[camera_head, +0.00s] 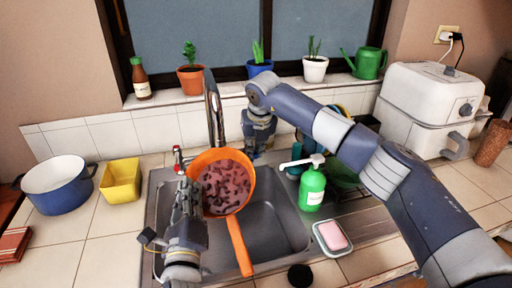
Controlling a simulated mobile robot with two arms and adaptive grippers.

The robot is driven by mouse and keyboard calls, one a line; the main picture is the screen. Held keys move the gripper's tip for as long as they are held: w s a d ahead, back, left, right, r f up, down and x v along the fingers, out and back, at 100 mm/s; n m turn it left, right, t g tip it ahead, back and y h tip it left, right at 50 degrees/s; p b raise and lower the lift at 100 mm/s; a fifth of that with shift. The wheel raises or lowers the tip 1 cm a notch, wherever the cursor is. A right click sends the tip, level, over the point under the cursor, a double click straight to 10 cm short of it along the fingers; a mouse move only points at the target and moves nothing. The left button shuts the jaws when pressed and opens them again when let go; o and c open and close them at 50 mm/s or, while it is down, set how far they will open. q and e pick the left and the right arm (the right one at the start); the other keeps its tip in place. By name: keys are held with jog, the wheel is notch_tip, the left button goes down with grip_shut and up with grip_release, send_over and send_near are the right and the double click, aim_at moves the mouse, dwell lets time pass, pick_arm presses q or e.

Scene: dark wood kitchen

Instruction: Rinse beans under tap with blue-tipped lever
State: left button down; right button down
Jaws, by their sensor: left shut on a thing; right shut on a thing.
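An orange colander (207,158) with dark beans (225,188) in it is held over the sink (275,222), its handle (238,245) pointing to the front. My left gripper (188,192) is shut on the colander's left rim. The metal tap (214,115) rises behind the colander and its spout is above it. A red-tipped lever (178,153) stands left of the tap. My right gripper (257,148) reaches down right of the tap, shut where the blue-tipped lever is; the gripper hides that lever. I cannot make out running water.
A green soap bottle (312,188) and a soap dish (322,238) with pink soap stand right of the sink. A blue pot (60,190) and yellow container (121,182) are at left. A white appliance (425,105) stands at right. Potted plants line the sill.

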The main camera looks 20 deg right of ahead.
pick_arm(q)
jog(key=shift+r, duration=0.1)
pick_arm(e)
jog(key=c, duration=1.6)
grip_release()
jog(key=shift+c, duration=0.2)
jog(key=v, duration=1.2)
jog(key=shift+a, duration=0.1)
pick_arm(q)
jog(key=s+a+p, duration=0.1)
jog(key=s+a, duration=0.3)
jog(key=s, duration=0.2)
jog(key=shift+s+a+p, duration=0.2)
jog(key=shift+s+p, duration=0.1)
jog(key=shift+s, duration=0.1)
pick_arm(e)
jog(key=shift+r, duration=0.85)
